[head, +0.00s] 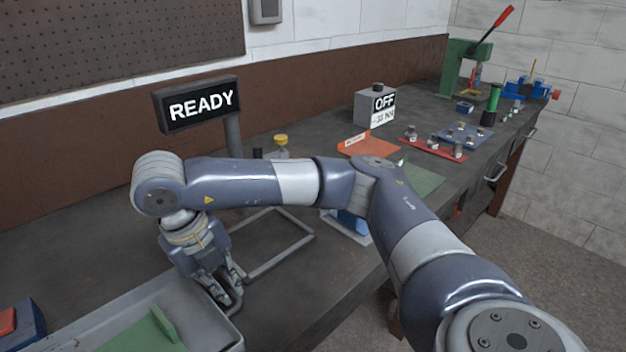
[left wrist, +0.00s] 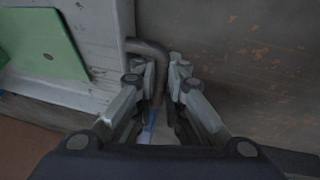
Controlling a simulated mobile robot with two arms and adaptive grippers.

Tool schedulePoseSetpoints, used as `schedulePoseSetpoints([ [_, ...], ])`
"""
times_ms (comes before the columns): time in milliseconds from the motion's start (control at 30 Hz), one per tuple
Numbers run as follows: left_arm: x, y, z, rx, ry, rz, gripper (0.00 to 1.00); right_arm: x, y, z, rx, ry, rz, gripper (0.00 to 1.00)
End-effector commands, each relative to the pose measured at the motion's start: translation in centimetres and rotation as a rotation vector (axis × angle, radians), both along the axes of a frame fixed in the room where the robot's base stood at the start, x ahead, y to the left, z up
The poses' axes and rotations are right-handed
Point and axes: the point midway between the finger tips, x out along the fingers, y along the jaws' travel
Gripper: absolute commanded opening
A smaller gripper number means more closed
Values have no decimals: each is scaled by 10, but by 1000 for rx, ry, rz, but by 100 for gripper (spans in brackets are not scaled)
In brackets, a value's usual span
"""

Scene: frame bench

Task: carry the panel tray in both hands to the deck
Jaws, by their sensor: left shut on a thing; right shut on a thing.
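The grey panel tray (head: 190,320) is at the bottom left of the head view, with a green panel (head: 150,335) in it. My right gripper (head: 228,292) is shut on the dark bent handle at the tray's right end. In the left wrist view the tray's pale wall (left wrist: 112,40) and part of the green panel (left wrist: 40,40) show. My left gripper (left wrist: 160,75) is shut on another dark bent handle (left wrist: 150,50) there. The left gripper is outside the head view. I cannot tell which thing is the deck.
A grey rectangular frame (head: 275,262) lies on the dark bench just past my right gripper. A READY sign (head: 200,103) stands behind my arm. An OFF box (head: 375,108), an orange sheet (head: 365,145) and small parts sit farther right. Bare bench shows right of the tray.

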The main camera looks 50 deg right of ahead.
Motion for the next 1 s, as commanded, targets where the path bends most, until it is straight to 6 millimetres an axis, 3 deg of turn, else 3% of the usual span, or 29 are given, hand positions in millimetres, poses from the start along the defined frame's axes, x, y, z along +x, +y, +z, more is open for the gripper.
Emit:
schedulePoseSetpoints([
  [100,0,0,-7,1,-2,-3,0,1,-1,-7,-1,-3,-3,0],
  [133,-1,0,-8,3,0,-4,13,0,-1,-7,-2,-1,-3,13],
  [200,-1,0,-6,3,1,-4,29,0,-1,-5,-1,-1,-2,29],
  [233,-1,0,-6,3,1,-4,31,0,-1,-5,-1,-1,-2,31],
  [667,-1,0,-2,0,-2,-2,31,0,1,-6,1,1,2,31],
  [1000,-14,8,33,3,-7,-2,31,-1,1,-6,1,3,3,31],
])
